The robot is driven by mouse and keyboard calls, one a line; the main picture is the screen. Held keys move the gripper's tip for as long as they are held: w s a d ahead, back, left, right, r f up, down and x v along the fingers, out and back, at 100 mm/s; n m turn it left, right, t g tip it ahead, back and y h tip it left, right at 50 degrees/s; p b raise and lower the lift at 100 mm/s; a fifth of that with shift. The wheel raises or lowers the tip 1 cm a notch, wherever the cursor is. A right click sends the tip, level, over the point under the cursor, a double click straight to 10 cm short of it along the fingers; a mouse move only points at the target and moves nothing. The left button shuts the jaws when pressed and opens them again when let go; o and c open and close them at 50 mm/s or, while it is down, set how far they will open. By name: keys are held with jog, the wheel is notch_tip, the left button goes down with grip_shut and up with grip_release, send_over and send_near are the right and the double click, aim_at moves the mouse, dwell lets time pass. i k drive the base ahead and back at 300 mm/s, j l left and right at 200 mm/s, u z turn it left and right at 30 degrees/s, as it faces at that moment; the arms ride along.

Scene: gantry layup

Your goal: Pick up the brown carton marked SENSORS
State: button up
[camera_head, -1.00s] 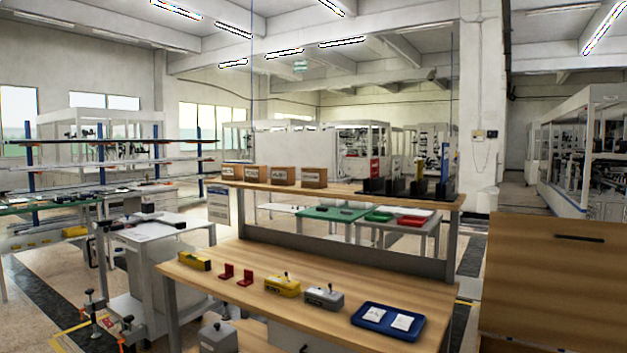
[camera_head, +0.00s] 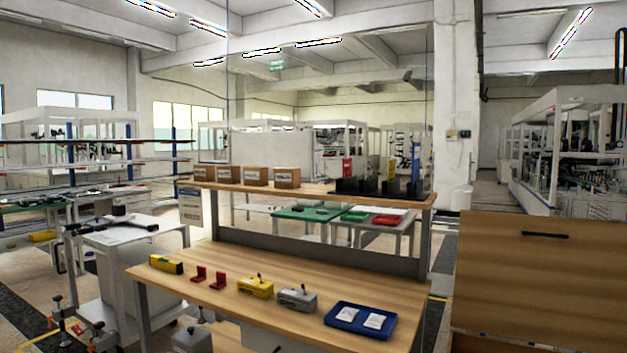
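Several small brown cartons with white labels stand in a row on the left part of the raised wooden shelf (camera_head: 330,192) above the workbench. They are a leftmost carton (camera_head: 204,173), a second carton (camera_head: 228,175), a third carton (camera_head: 257,176) and a rightmost carton (camera_head: 287,178). The labels are too small and blurred to read, so I cannot tell which one is marked SENSORS. My gripper is not in view.
The wooden workbench (camera_head: 300,274) holds a yellow block (camera_head: 165,264), red pieces (camera_head: 218,281), a yellow box (camera_head: 255,288), a grey box (camera_head: 297,299) and a blue tray (camera_head: 360,319). Black holders (camera_head: 358,187) stand on the shelf's right. A wooden panel (camera_head: 540,275) stands at right.

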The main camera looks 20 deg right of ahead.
aim_at(283, 178)
jog(key=i+j+z, duration=0.2)
jog(key=z, duration=0.25)
jog(key=i+j+z, duration=0.2)
jog(key=z, duration=0.3)
jog(key=i+j+z, duration=0.15)
jog(key=j, duration=0.15)
jog(key=i+j+z, duration=0.1)
jog(key=j, duration=0.25)
jog(key=i+j+z, duration=0.15)
jog(key=j, duration=0.2)
jog(key=i+j, duration=0.1)
jog(key=j, duration=0.4)
jog(key=i+j+z, duration=0.1)
jog(key=j, duration=0.4)
